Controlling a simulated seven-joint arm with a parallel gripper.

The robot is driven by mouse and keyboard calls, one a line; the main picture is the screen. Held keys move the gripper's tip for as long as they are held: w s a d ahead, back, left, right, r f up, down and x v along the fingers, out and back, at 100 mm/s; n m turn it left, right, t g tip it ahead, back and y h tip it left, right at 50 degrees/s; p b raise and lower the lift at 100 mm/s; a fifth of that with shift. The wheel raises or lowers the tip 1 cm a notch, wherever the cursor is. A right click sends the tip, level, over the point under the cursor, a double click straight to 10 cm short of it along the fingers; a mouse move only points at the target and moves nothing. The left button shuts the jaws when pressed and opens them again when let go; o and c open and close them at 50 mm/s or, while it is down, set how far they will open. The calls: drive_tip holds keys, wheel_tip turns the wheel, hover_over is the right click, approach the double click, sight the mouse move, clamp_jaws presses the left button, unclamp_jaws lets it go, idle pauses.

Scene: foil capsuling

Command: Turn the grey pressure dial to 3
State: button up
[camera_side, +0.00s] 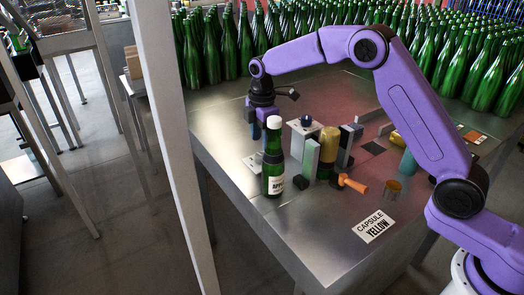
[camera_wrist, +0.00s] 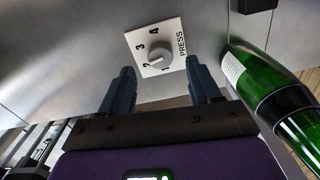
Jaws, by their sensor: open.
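The grey pressure dial (camera_wrist: 159,53) sits on a white square plate (camera_wrist: 136,40) marked 1 to 4 and PRESS in the wrist view. Its pointer seems to face the 2, but the mark is small. In the side view a small white plate (camera_side: 250,162), apparently the dial's, lies flat near the table's left edge. My gripper (camera_wrist: 159,72) is open and empty, with one dark finger on each side of the dial in the picture. The fingers look apart from the knob. In the side view my gripper (camera_side: 258,128) hangs above the plate.
A green bottle (camera_side: 273,178) with a white top stands right of the plate, close to my gripper; it also shows in the wrist view (camera_wrist: 270,90). Blocks and an orange-handled tool (camera_side: 353,185) lie farther right. A CAPSULE YELLOW card (camera_side: 374,226) lies in front. Many bottles (camera_side: 230,45) line the back.

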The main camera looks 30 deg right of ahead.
sight(262, 154)
drive_tip(key=shift+f, duration=2.35)
drive_tip(key=c, duration=1.1)
